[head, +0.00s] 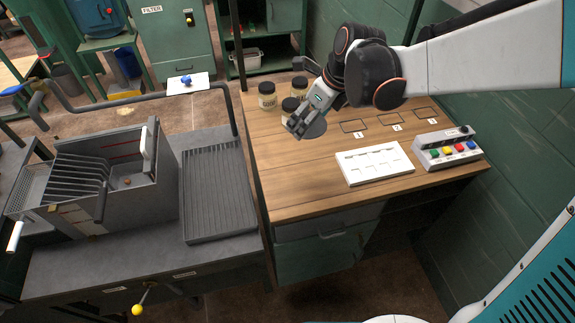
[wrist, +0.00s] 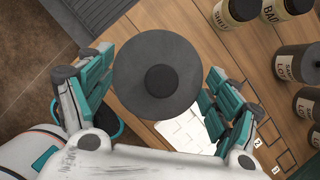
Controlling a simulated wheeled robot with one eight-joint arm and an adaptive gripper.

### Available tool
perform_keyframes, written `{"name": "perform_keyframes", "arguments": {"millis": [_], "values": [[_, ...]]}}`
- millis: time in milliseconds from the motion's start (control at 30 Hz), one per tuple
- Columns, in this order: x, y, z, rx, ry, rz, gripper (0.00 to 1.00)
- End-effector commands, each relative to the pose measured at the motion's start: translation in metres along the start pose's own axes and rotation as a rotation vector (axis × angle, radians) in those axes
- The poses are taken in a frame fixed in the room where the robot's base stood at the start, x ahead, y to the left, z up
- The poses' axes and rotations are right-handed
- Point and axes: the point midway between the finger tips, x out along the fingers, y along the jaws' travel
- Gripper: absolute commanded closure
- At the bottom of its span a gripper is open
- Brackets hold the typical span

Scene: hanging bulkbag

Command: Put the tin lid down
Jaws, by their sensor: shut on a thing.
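The tin lid (wrist: 130,75) is a dark grey round disc with a darker round knob (wrist: 161,81) in its middle. My gripper (wrist: 157,95) is shut on it, with one teal-padded finger on each side of its rim. In the head view my gripper (head: 296,127) is over the left part of the wooden bench, and part of the lid (head: 316,129) shows beside the fingers. I cannot tell its exact height above the wood.
Several dark-capped jars (head: 267,95) stand at the bench's back left, close to my gripper. A white slotted tray (head: 375,165) and a button box (head: 447,150) are to the right. Outlined squares (head: 354,127) mark the bench behind the tray. Bare wood (head: 295,185) lies in front.

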Motion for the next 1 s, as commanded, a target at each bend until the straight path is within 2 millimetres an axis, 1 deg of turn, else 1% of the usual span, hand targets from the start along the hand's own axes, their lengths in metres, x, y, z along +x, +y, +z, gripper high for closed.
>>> {"name": "perform_keyframes", "arguments": {"millis": [33, 200, 400, 500, 600, 833, 1000], "values": [[0.014, -0.001, -0.004, 0.0, 0.0, 0.0, 0.38], [0.053, -0.002, -0.021, 0.0, 0.0, 0.0, 0.38], [0.098, -0.002, -0.04, 0.001, 0.0, -0.001, 0.38], [0.116, -0.002, -0.047, 0.001, 0.0, -0.001, 0.38], [0.128, -0.002, -0.052, 0.001, 0.0, -0.001, 0.38], [0.139, -0.002, -0.057, 0.002, 0.0, -0.001, 0.38], [0.162, -0.002, -0.066, 0.002, 0.0, -0.001, 0.38]]}}
